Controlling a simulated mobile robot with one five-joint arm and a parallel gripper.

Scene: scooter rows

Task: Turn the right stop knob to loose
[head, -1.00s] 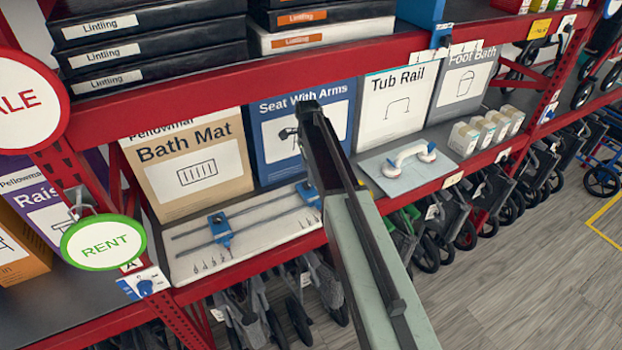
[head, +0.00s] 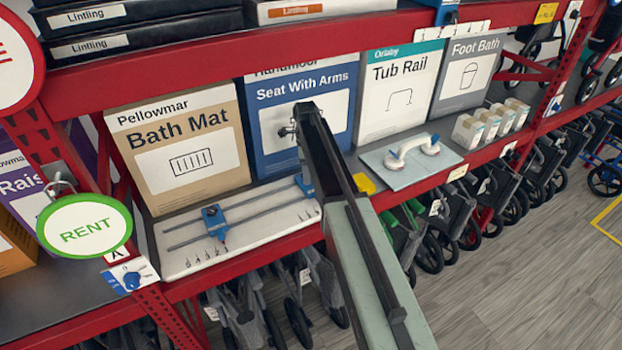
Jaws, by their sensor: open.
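A white tray (head: 180,263) on the red shelf holds two parallel metal rods. The right blue stop (head: 304,186) is at the rods' right end. My arm covers most of it, so its knob and the knob's setting cannot be seen. My arm crosses the middle of the view from the lower right, its upper end in front of the Seat With Arms box.
Behind the tray stand the Bath Mat box (head: 180,150) and the Seat With Arms box (head: 265,110). Right are a tub rail handle on a plate (head: 410,155) and small cartons (head: 485,125).

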